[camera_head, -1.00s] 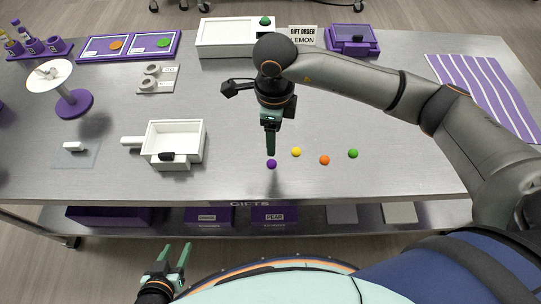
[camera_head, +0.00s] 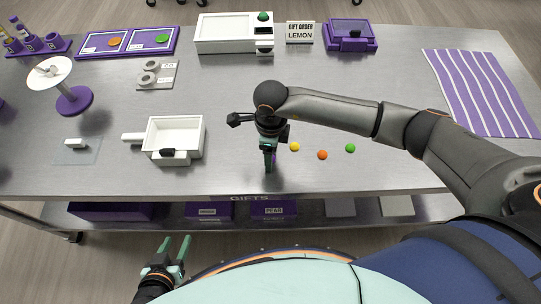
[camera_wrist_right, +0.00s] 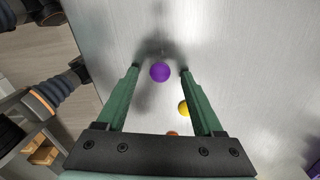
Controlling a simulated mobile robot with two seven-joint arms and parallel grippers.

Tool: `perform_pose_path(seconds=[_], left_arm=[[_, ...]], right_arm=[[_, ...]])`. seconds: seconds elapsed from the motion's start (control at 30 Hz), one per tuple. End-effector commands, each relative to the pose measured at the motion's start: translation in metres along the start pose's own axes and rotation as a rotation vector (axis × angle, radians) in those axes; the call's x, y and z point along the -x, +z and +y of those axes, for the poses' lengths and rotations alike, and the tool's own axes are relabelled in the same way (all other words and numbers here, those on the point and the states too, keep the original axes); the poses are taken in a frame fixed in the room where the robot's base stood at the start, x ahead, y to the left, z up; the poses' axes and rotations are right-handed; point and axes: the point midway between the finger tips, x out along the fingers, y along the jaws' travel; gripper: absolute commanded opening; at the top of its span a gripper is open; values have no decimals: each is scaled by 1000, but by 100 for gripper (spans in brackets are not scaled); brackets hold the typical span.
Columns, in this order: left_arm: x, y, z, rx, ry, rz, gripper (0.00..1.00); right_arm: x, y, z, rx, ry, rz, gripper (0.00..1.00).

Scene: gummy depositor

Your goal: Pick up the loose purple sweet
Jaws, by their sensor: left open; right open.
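The loose purple sweet (camera_wrist_right: 160,72) is a small ball on the metal table. In the right wrist view it lies between the tips of my right gripper (camera_wrist_right: 160,70), with a gap on each side. In the head view my right gripper (camera_head: 268,165) points down at the table, and only a sliver of the purple sweet (camera_head: 274,158) shows behind its fingers. The right gripper is open and empty. My left gripper (camera_head: 174,251) is open and empty, in front of the table's near edge.
Beside the purple sweet lie a yellow sweet (camera_head: 294,147), an orange sweet (camera_head: 322,155) and a green sweet (camera_head: 350,148). A white box with a handle (camera_head: 200,140) stands to the left. A striped purple mat (camera_head: 478,92) lies at the right. The table middle is mostly clear.

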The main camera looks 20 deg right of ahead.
Motion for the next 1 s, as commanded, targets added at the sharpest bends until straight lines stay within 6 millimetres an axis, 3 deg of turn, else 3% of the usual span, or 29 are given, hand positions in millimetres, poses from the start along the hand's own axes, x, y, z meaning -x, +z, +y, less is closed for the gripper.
perform_pose_path(seconds=[0.07, 0.67, 1.0], left_arm=[[0, 0, 0, 0, 0, 0, 51], [0, 0, 0, -1, 0, -1, 51], [0, 0, 0, 0, 0, -1, 51]], right_arm=[[0, 0, 0, 0, 0, 0, 66], [1, 0, 0, 0, 0, 0, 0], [1, 0, 0, 0, 0, 1, 0]])
